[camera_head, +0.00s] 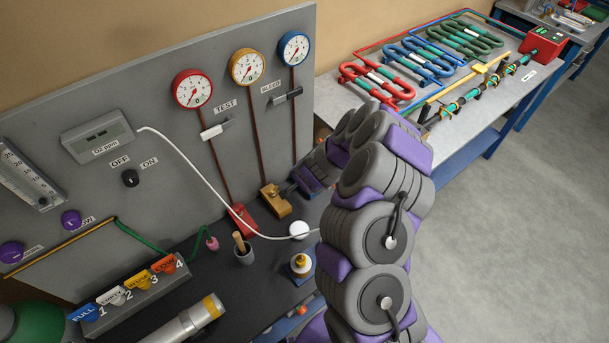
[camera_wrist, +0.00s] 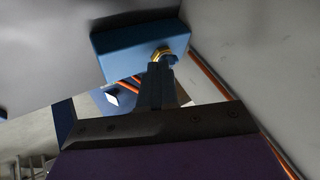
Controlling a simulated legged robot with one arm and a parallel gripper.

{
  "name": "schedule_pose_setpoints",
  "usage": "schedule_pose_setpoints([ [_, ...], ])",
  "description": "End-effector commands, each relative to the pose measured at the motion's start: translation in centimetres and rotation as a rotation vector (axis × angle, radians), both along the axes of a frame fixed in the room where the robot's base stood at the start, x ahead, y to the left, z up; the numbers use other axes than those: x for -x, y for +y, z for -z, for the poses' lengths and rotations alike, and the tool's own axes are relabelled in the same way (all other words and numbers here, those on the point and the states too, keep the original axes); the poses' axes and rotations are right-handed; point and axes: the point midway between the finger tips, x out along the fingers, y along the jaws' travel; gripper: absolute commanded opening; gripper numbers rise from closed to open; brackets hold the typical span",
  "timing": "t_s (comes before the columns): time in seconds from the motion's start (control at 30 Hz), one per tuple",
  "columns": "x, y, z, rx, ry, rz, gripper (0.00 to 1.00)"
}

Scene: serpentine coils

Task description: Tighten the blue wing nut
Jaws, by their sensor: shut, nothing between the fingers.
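In the wrist view a blue block (camera_wrist: 125,52) fixed at the panel carries a brass fitting (camera_wrist: 157,53) at its right part. My gripper (camera_wrist: 160,72) is shut with nothing between its fingers, and its tips are right at the brass fitting. I cannot tell whether they touch it. I cannot make out the blue wing nut's own shape; the fingertips cover part of that spot.
Left of my gripper are a brass-coloured block (camera_head: 275,201) and a red block (camera_head: 241,217) on similar lines. A white hose (camera_head: 205,180) crosses in front of the panel. Open floor lies right.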

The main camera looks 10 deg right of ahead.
Motion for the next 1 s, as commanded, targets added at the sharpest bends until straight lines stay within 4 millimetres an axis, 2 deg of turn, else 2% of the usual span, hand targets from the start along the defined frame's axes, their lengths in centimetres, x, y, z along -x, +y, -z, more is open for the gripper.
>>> schedule_pose_setpoints([
  [0.53, -0.2, 0.1, 0.0, 0.001, 0.001, 0.000, 0.00],
  [1.0, -2.0, -0.6, -0.2, 0.007, -0.009, 0.000, 0.00],
])
